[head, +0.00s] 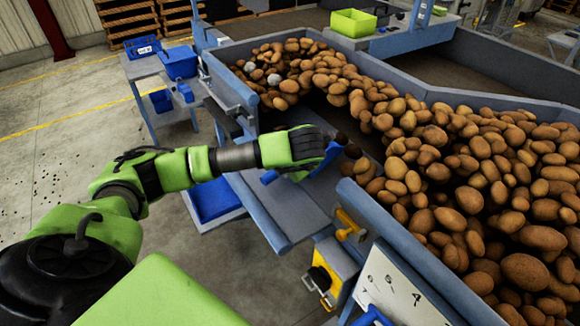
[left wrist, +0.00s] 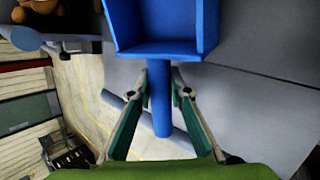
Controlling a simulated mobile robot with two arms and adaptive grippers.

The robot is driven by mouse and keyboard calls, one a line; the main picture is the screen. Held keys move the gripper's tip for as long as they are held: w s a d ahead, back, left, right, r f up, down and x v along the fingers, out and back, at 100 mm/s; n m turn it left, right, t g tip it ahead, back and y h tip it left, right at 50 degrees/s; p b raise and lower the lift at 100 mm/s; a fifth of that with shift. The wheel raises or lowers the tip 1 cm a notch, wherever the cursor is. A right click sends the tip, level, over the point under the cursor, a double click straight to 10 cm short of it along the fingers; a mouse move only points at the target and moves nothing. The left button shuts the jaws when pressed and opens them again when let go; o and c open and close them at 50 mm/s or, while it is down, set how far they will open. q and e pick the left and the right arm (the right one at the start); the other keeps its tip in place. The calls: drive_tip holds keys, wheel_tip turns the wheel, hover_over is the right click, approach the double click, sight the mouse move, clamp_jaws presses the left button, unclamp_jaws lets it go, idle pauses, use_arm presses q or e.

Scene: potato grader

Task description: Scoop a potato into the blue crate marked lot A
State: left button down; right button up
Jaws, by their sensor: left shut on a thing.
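My left gripper (head: 300,158) is shut on the handle of a blue scoop (head: 327,158), above the grey ledge at the grader's near side. In the left wrist view the handle (left wrist: 160,105) runs between the two fingers, and the visible part of the scoop's pan (left wrist: 160,48) is empty. Potatoes (head: 430,140) fill the grader bed. Two darker potatoes (head: 352,151) lie close to the scoop's far edge; I cannot tell whether they touch it. A blue crate (head: 142,45) with a white label stands on the stand at the back left; its lettering is too small to read surely. My right gripper is not in view.
Another blue bin (head: 180,62) is beside the labelled crate. A blue tray (head: 213,200) sits low below the ledge. A green bin (head: 353,23) stands at the back.

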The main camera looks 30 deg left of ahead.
use_arm(q)
drive_tip(key=s, duration=0.1)
drive_tip(key=s+r, duration=0.1)
drive_tip(key=s+a, duration=0.1)
drive_tip(key=s, duration=0.1)
drive_tip(key=shift+r, duration=0.15)
drive_tip(key=s, duration=0.2)
drive_tip(key=s+a, duration=0.1)
drive_tip(key=s+r, duration=0.1)
drive_tip(key=s, duration=0.1)
drive_tip(key=shift+s+a, duration=0.25)
drive_tip(key=shift+s, duration=0.1)
drive_tip(key=s+a+r+b, duration=0.1)
drive_tip(key=s+r+b, duration=0.1)
drive_tip(key=s, duration=0.6)
drive_tip(key=shift+a+b, duration=0.3)
drive_tip(key=shift+a, duration=0.1)
drive_tip(key=shift+w, duration=0.1)
drive_tip(key=s+a, duration=0.1)
drive_tip(key=a, duration=4.3)
drive_tip(key=shift+a+b, duration=0.3)
drive_tip(key=shift+a, duration=0.1)
